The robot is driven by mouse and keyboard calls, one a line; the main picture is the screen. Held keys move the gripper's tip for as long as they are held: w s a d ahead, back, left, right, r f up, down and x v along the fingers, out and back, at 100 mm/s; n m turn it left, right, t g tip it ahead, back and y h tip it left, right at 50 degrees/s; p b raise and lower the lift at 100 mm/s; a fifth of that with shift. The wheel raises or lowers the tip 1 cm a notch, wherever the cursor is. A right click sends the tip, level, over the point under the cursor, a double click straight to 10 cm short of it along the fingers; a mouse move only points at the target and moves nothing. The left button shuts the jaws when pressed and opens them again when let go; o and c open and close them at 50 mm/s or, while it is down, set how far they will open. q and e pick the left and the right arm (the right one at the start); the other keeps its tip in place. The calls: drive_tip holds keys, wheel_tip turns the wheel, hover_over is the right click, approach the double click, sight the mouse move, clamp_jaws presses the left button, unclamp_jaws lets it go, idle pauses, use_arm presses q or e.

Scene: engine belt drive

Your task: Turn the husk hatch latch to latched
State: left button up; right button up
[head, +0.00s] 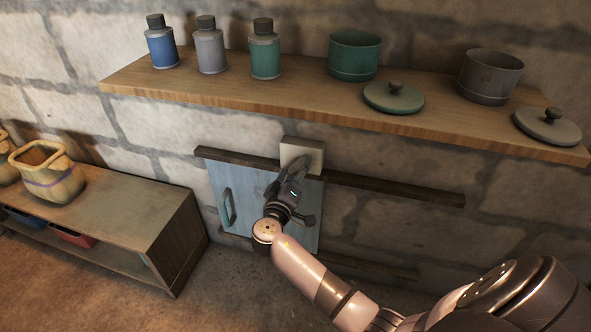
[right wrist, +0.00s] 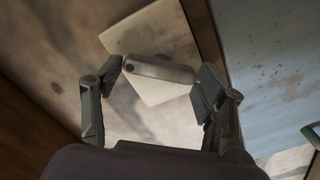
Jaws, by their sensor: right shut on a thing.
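The hatch is a light blue panel (head: 243,190) set between dark wooden rails on the stone wall, with a blue-green pull handle (head: 228,207) on its left. A pale square latch plate (head: 306,151) is at the upper right of the panel. My right gripper (head: 294,168) reaches up to the plate and hides part of it. In the right wrist view, the pale bar-shaped latch handle (right wrist: 160,68) stands out from its plate (right wrist: 150,38), between my two fingertips. The right gripper is shut on this latch handle. My left gripper is not in view.
A wooden shelf (head: 330,104) juts out above the hatch, holding bottles, two pots (head: 355,57) (head: 490,78) and two lids. A low wooden cabinet (head: 125,222) with sacks stands at left. The lower wall right of the hatch is mostly clear.

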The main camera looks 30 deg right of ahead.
drive_tip(key=n+p, duration=0.1)
drive_tip(key=n, duration=0.3)
drive_tip(key=shift+r+n+p, duration=0.1)
drive_tip(key=shift+n+p, duration=0.2)
drive_tip(key=shift+p, duration=0.05)
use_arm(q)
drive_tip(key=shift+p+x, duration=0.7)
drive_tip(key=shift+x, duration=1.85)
use_arm(e)
drive_tip(key=shift+n, duration=1.7)
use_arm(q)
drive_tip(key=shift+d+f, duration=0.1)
use_arm(e)
drive_tip(key=o, duration=1.2)
drive_tip(key=shift+c, duration=0.2)
drive_tip(key=shift+a, duration=0.1)
drive_tip(key=v, duration=1.2)
